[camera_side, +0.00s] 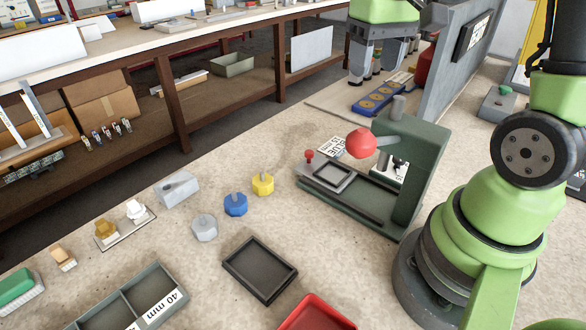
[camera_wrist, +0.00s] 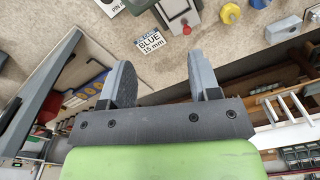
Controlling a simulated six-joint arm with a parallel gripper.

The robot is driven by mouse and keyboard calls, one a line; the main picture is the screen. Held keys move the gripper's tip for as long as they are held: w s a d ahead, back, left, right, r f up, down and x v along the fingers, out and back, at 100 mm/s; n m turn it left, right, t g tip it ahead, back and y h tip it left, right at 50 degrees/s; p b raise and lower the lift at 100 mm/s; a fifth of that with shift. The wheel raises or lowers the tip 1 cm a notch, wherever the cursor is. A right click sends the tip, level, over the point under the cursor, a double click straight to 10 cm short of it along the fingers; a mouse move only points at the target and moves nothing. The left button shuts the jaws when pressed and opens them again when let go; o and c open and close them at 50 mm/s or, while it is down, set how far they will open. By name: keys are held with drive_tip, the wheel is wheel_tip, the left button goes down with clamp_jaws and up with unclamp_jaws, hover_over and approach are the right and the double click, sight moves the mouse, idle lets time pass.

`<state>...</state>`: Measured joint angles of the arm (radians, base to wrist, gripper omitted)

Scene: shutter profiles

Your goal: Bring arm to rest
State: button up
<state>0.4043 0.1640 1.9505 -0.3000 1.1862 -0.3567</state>
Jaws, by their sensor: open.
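My gripper (camera_side: 380,68) hangs at the top of the side view, over the far part of the bench, beyond the green press. In the wrist view my gripper (camera_wrist: 163,78) shows two dark grey fingers set well apart. It is open, with nothing between the fingers. My green arm base stands at the right of the side view.
A green press (camera_side: 425,165) with a red ball knob (camera_side: 361,143) stands near my base. A blue tray (camera_side: 380,98) lies below the gripper. Yellow (camera_side: 263,184), blue (camera_side: 236,204) and grey (camera_side: 204,227) knobbed pieces and a black tray (camera_side: 260,268) occupy the bench. A grey panel (camera_side: 455,70) stands behind.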

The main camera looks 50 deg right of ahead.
drive_tip(key=s+a+r+t+y, duration=0.1)
drive_tip(key=s+a+r+t, duration=0.2)
drive_tip(key=a, duration=0.3)
drive_tip(key=s+a+r+t, duration=0.3)
drive_tip(key=s+a, duration=0.3)
drive_tip(key=shift+s+a+t+y, duration=0.15)
drive_tip(key=shift+a+t+y, duration=0.1)
drive_tip(key=shift+t+y, duration=0.15)
